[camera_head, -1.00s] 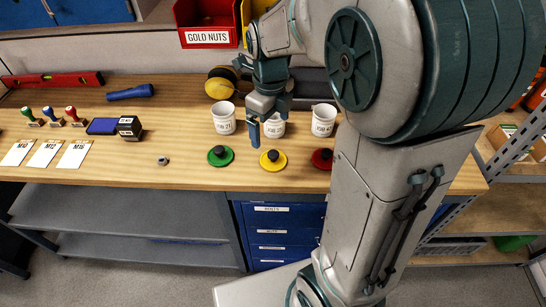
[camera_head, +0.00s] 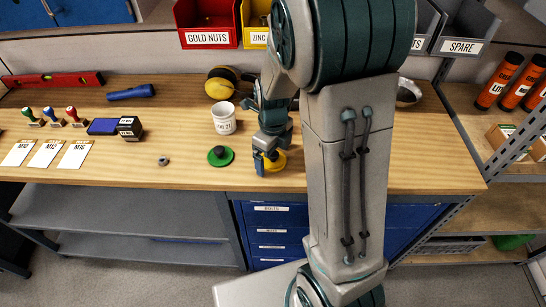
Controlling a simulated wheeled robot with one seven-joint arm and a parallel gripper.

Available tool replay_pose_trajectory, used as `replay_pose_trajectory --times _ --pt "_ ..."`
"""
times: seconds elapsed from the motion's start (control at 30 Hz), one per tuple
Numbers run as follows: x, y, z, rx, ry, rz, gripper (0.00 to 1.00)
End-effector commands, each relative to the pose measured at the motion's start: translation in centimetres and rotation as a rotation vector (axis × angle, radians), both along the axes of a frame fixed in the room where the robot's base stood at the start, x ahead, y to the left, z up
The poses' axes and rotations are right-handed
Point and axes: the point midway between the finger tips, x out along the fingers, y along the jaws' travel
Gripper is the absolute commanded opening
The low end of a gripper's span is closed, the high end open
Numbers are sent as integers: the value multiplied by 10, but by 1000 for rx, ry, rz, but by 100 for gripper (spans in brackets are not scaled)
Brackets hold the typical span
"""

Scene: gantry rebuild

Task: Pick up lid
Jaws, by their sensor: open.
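Two lids with dark knobs show on the wooden bench. A green lid (camera_head: 220,156) lies flat near the front edge. A yellow lid (camera_head: 277,160) lies to its right, partly hidden behind my gripper. My gripper (camera_head: 265,166) is open and points down at the yellow lid, with its fingers around or just in front of the knob; I cannot tell whether they touch it. A white labelled cup (camera_head: 224,118) stands upright behind the green lid. The red lid and the other cups are hidden by my arm.
A hex nut (camera_head: 163,160), a black stamp block (camera_head: 130,127), several hand stamps (camera_head: 52,117) and cards (camera_head: 43,154) lie on the left. Yellow-black earmuffs (camera_head: 221,82) lie at the back. Bare bench lies between the nut and the green lid.

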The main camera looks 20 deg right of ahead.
Motion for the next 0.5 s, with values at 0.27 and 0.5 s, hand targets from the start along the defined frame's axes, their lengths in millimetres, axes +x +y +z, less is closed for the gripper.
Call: replay_pose_trajectory --times 0.27,0.5 --pt "0 0 0 0 0 1 63" --pt "0 0 0 0 0 1 46"
